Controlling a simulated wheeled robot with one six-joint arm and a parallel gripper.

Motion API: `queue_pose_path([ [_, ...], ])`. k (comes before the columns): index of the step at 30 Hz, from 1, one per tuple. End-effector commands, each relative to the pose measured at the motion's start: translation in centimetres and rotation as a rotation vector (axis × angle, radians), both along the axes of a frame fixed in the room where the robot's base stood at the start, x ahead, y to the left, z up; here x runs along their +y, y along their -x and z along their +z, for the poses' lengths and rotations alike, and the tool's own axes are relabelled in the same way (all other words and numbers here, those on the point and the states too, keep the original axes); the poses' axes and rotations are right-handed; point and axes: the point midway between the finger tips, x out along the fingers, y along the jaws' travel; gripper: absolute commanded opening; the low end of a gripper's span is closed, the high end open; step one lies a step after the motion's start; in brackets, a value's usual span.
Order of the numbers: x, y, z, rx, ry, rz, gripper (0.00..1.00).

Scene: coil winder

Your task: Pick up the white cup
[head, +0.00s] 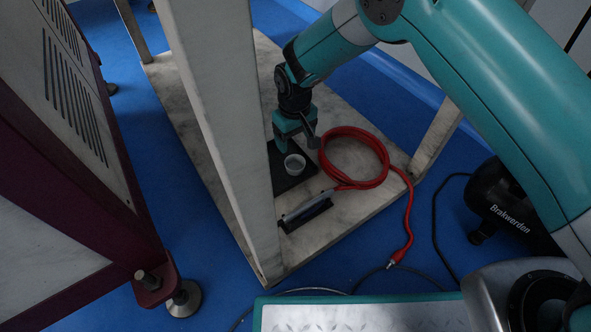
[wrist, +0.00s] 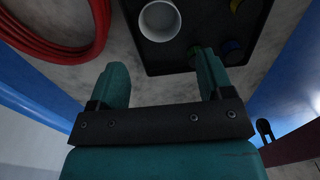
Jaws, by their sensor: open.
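The white cup (head: 295,164) stands on a dark tray (head: 289,183) on the pale shelf board. In the wrist view the cup (wrist: 159,20) is seen from above, upright with its mouth open, near the tray's left edge. My gripper (head: 295,142) is just behind the cup in the head view. In the wrist view its two teal fingers (wrist: 165,78) are spread apart with nothing between them. The cup lies beyond the fingertips, roughly in line with the gap.
A coiled red hose (head: 354,158) lies right of the tray. The dark tray (wrist: 190,68) also holds small coloured round items (wrist: 231,47). A pale upright post (head: 215,110) stands left of my gripper. A slim dark-and-grey object (head: 306,214) lies in front.

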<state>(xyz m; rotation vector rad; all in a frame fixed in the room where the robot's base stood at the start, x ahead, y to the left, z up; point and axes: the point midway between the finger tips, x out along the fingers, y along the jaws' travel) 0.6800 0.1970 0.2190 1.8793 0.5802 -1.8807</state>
Motion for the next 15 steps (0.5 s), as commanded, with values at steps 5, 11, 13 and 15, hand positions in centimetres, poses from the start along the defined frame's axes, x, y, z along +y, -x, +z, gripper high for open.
queue_pose_path([
  [5, 0.0, 0.0, -4.1, -0.001, -0.001, -0.001, 0.73],
  [11, -0.1, -0.1, -5.2, -0.001, -0.001, -0.003, 0.73],
  [13, -0.2, -0.1, -5.6, -0.001, -0.001, -0.003, 0.73],
  [15, -0.2, -0.1, -6.3, 0.0, 0.0, -0.004, 0.73],
])
